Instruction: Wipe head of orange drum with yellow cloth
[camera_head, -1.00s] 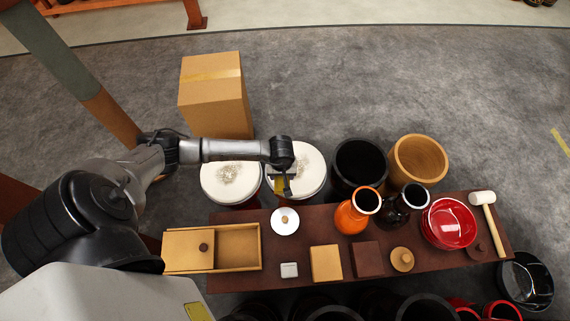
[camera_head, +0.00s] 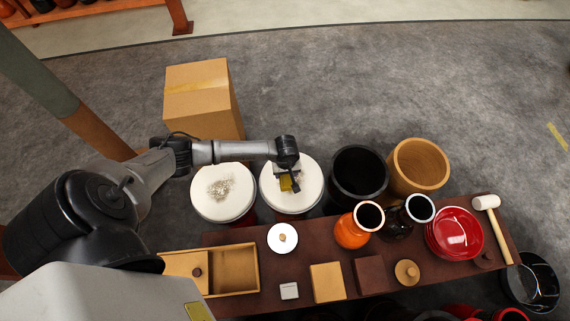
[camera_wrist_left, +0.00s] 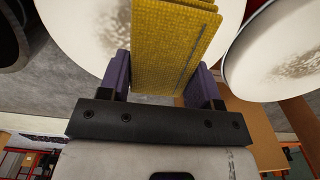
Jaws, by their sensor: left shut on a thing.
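My left gripper (camera_head: 287,176) is over the right one of two white drum heads (camera_head: 306,201). It is shut on a folded yellow cloth (camera_head: 287,184), which also shows between the purple fingers in the left wrist view (camera_wrist_left: 172,45). The cloth is over the middle of this head; I cannot tell whether it touches the skin. Some grey dust shows beside it. The left white drum head (camera_head: 223,191) carries a grey dusty patch and also shows in the left wrist view (camera_wrist_left: 285,50). Neither drum's body shows clearly enough to tell an orange one. My right gripper is not in view.
A cardboard box (camera_head: 197,95) stands behind the drums. A black drum (camera_head: 358,178) and a wooden drum (camera_head: 420,165) stand to the right. In front, a low brown table (camera_head: 330,249) holds an orange goblet drum (camera_head: 351,232), a sliding-lid box, red bowls and a mallet.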

